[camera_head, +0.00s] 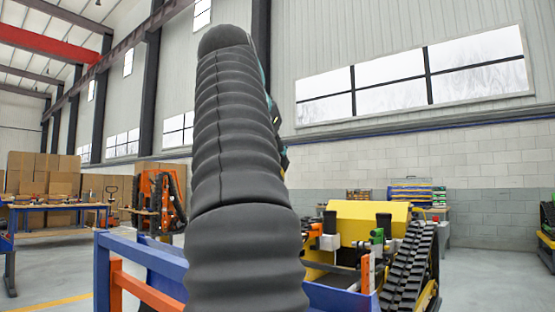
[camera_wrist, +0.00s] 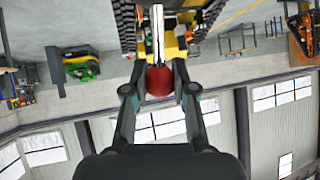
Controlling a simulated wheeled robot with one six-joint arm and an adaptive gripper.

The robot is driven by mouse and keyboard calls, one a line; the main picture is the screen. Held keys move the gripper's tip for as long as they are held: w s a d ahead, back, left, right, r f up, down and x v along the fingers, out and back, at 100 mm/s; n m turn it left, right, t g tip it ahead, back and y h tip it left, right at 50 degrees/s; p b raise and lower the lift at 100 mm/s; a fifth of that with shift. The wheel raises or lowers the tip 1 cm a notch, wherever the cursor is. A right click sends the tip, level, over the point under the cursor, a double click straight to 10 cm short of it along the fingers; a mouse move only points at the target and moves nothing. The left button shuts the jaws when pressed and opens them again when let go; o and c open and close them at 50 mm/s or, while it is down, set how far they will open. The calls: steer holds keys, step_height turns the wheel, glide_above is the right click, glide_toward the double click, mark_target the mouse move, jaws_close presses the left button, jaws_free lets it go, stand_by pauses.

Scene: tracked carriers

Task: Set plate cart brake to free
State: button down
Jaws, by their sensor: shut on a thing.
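In the wrist view, which is upside down, my gripper (camera_wrist: 160,76) has its two fingers on either side of a red knob (camera_wrist: 160,84). The fingers are shut on it. A pale, slim lever (camera_wrist: 158,35) runs from the knob towards a tracked carrier (camera_wrist: 127,25) with black tracks and some yellow parts. In the head view a yellow carrier (camera_head: 370,220) with a black track (camera_head: 408,268) stands to the right of my arm. My arm hides the middle of that view, and neither my gripper nor the red knob shows there. I cannot read the brake's setting.
A blue frame (camera_head: 140,248) and an orange bar (camera_head: 145,294) lie close at the lower left. An orange machine (camera_head: 160,200) and a table (camera_head: 58,207) with boxes stand farther back left. Grey floor (camera_head: 485,280) is clear at the right.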

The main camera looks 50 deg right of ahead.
steer(key=c, duration=0.9)
jaws_free()
steer(key=shift+v, duration=1.4)
steer(key=shift+s+a, duration=0.65)
steer(key=shift+a, duration=1.25)
steer(key=shift+s+a, duration=0.65)
steer(key=shift+a, duration=1.25)
steer(key=shift+s+a, duration=0.6)
steer(key=shift+a, duration=1.3)
